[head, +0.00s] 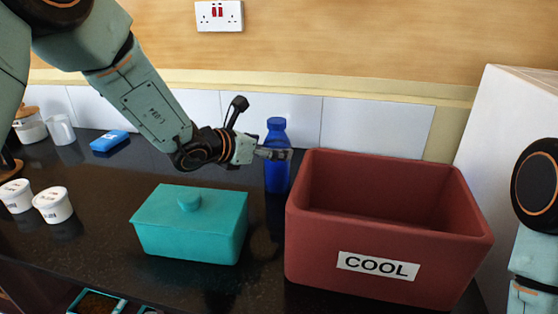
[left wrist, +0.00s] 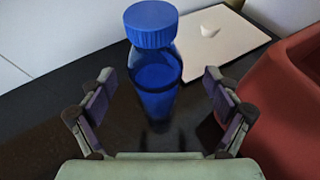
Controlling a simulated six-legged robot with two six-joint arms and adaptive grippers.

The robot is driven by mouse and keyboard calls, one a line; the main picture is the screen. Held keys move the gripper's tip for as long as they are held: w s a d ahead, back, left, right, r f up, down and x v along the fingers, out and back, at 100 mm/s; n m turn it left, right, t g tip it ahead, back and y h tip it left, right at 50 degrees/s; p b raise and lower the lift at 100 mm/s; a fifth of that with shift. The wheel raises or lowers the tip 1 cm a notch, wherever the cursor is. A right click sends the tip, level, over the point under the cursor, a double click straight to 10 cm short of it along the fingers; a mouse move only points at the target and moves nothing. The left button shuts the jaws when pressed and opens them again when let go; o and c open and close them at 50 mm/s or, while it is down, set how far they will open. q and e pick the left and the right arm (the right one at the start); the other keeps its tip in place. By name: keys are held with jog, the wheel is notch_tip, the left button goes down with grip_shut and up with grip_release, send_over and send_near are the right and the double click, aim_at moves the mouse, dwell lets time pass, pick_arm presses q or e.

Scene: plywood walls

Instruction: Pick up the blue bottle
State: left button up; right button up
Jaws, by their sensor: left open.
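The blue bottle (head: 277,170) stands upright on the dark counter, between the teal lidded box and the red bin in the head view. My left gripper (head: 272,153) is at the bottle's upper part, in front of it. In the left wrist view the bottle (left wrist: 154,75) stands between the two spread fingers of my left gripper (left wrist: 160,105), with a gap on each side. The gripper is open and holds nothing. My right gripper is not in view; only part of my right arm shows at the right edge.
A red bin (head: 390,240) labelled COOL stands right of the bottle. A teal lidded box (head: 190,232) stands in front left. Two white tubs (head: 53,205), a white mug (head: 60,130) and a blue item (head: 109,142) are at left. A pale board (left wrist: 222,45) lies behind the bottle.

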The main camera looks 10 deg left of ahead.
pick_arm(q)
jog(key=w, duration=0.1)
jog(key=w+f, duration=0.1)
jog(key=w, duration=0.1)
jog(key=shift+w+d+f, duration=0.15)
jog(key=shift+d+f, duration=0.25)
jog(key=shift+s+d+r, duration=0.2)
jog(key=shift+d, duration=0.05)
jog(key=shift+c, duration=0.3)
jog(key=shift+w+a+f, duration=0.15)
jog(key=shift+a+f, duration=0.05)
jog(key=c, duration=0.6)
jog(key=shift+d+r, duration=0.15)
jog(key=c, duration=0.9)
